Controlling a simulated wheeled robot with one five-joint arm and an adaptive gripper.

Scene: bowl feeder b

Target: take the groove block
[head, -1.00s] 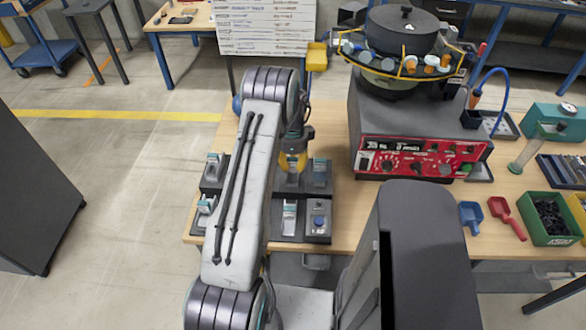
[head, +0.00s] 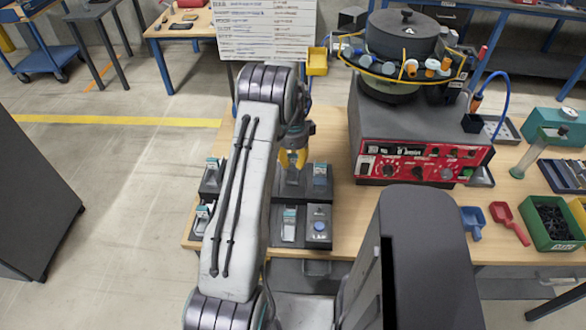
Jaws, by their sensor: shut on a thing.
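My gripper (head: 292,159) has yellow fingers and hangs over the back middle of the group of dark stands on the bench. It is shut on a small block, which I take to be the groove block. The block is mostly hidden by the fingers and too small to make out its groove. The dark stand (head: 289,189) under the gripper shows a bare top. I cannot tell the gap between block and stand.
Other stands hold a teal-topped block (head: 320,174), a pale block (head: 289,222) and a blue round piece (head: 319,226). A bowl feeder (head: 398,75) on its red-fronted control box (head: 420,163) stands to the right. Scoops (head: 472,222) and a green bin (head: 548,220) lie further right.

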